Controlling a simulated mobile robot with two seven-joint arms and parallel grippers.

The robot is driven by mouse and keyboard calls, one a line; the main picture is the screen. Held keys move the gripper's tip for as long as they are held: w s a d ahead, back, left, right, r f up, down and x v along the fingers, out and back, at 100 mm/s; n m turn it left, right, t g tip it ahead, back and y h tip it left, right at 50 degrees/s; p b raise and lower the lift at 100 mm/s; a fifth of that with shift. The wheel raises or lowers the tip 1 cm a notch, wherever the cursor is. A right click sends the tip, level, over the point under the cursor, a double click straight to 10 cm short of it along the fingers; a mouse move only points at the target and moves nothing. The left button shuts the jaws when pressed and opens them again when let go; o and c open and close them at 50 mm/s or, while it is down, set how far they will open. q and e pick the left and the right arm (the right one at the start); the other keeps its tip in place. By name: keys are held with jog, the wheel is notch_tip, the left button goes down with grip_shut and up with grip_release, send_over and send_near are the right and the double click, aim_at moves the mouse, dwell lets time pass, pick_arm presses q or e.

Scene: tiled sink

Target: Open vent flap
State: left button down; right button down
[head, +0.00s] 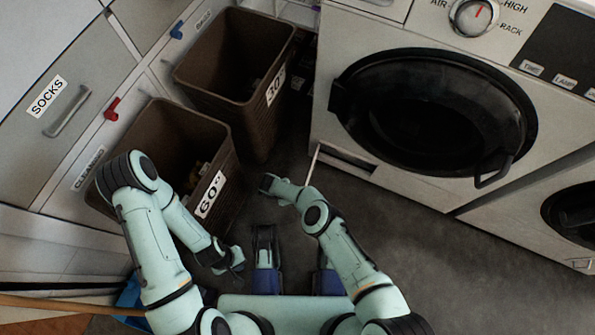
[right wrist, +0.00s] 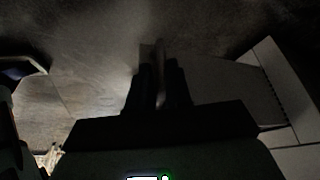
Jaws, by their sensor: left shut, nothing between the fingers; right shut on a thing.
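The vent flap (head: 313,165) sits low at the left end of the white dryer's front. It stands swung out from the dryer, seen nearly edge-on as a thin pale strip, with the shallow vent recess (head: 347,160) bare beside it. My right gripper (head: 268,184) is at the flap's left side, its fingers hard to make out there. In the dark right wrist view its fingers (right wrist: 159,85) are shut on a thin edge, which I take to be the flap's. My left gripper (head: 236,260) is shut and empty, low beside the front basket.
The dryer's round black door (head: 432,110) is closed above the recess. A drawer front marked SOCKS (head: 75,85) is at far left. Dark floor (head: 430,260) is clear at right.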

jog(key=shift+w+d, duration=0.1)
jog(key=shift+w, duration=0.3)
jog(key=c, duration=1.2)
grip_release()
pick_arm(q)
jog(key=shift+w, duration=0.1)
pick_arm(e)
jog(key=shift+s, duration=0.1)
